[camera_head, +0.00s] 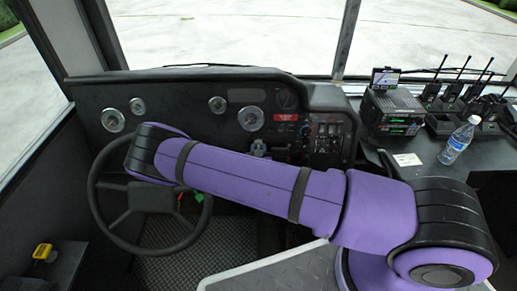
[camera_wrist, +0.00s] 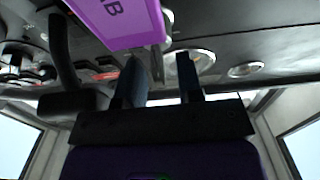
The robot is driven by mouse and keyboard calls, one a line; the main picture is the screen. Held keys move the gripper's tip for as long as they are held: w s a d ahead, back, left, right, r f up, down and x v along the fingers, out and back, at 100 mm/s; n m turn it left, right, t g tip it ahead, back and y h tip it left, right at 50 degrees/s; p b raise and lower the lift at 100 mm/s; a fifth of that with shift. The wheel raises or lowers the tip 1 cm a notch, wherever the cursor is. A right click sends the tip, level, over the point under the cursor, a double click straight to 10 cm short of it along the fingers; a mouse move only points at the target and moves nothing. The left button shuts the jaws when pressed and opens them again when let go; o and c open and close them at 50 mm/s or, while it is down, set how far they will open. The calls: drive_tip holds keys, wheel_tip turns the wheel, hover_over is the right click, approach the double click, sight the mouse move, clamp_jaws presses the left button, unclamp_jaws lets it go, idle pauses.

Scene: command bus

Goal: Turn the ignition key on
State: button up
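The dashboard (camera_head: 180,92) runs across the head view behind the black steering wheel (camera_head: 93,195). I cannot make out the ignition key in either view. In the head view my purple arm lies across the dashboard and wheel, and I cannot make out my gripper there. In the wrist view, which is upside down, my gripper (camera_wrist: 162,72) points at the dashboard with its two dark fingers apart. Nothing shows between them. A red label (camera_head: 286,117) on the dashboard also shows in the wrist view (camera_wrist: 106,75), left of my fingers.
A switch panel (camera_head: 328,138) sits right of the label. A water bottle (camera_head: 459,141), a small screen device (camera_head: 385,78) and several radios (camera_head: 452,92) stand on the right counter. A yellow control (camera_head: 43,251) is at lower left.

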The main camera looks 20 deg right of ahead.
drive_tip(key=shift+w+d, duration=0.1)
drive_tip(key=shift+w, duration=0.3)
drive_tip(key=shift+c, duration=0.3)
clamp_jaws()
